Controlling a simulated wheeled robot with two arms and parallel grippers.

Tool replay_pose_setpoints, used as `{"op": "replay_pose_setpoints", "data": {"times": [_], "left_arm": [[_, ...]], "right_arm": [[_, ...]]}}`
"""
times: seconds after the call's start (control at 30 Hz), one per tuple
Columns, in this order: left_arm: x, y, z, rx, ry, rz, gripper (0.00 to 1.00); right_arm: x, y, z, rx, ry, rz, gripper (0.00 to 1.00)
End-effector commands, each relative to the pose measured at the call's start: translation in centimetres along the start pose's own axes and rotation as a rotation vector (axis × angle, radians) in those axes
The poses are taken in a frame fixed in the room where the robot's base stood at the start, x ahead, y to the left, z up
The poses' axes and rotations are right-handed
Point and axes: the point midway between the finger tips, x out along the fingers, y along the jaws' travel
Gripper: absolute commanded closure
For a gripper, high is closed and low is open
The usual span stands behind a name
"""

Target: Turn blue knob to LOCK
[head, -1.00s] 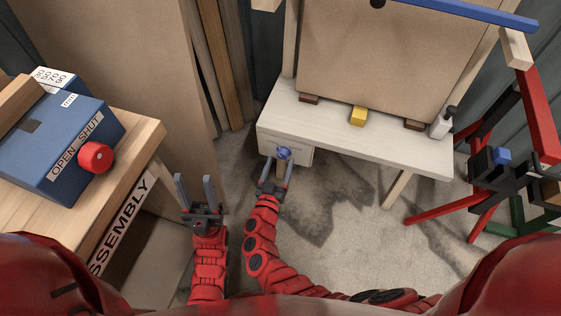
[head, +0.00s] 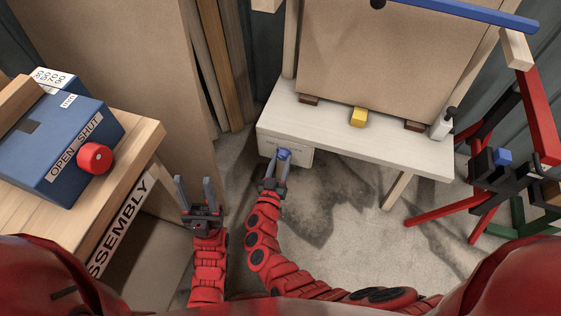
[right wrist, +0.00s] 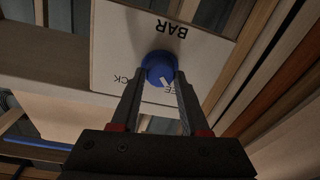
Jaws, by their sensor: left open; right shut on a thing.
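The blue knob (head: 284,154) sits on the front of a white box (head: 301,156) under the front left edge of the pale bench. My right gripper (head: 276,168) is shut on the knob. In the right wrist view the blue knob (right wrist: 159,68) is between the two fingers, with a white pointer mark on its face. The plate (right wrist: 115,46) behind it reads "BAR", upside down, and partly hidden lettering ending in "CK" sits lower left. My left gripper (head: 197,192) is open and empty, to the left of the right one.
A blue box (head: 55,140) with a red knob (head: 95,158) marked OPEN and SHUT stands on the wooden table at left. The pale bench (head: 340,128) carries a yellow block (head: 358,117). A red and black frame (head: 500,165) stands at right. The floor between is clear.

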Motion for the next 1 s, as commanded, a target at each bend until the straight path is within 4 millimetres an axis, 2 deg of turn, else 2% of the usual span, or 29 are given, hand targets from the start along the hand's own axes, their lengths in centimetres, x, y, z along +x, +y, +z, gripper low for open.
{"op": "replay_pose_setpoints", "data": {"times": [0.37,1.0], "left_arm": [[-0.8,0.0,0.1,0.000,0.000,0.000,0.50],[-5.4,0.3,0.9,0.000,0.000,0.000,0.50]], "right_arm": [[0.0,0.0,0.2,0.089,0.007,0.001,1.00],[-0.1,-0.1,0.7,0.649,0.043,0.008,1.00]]}}
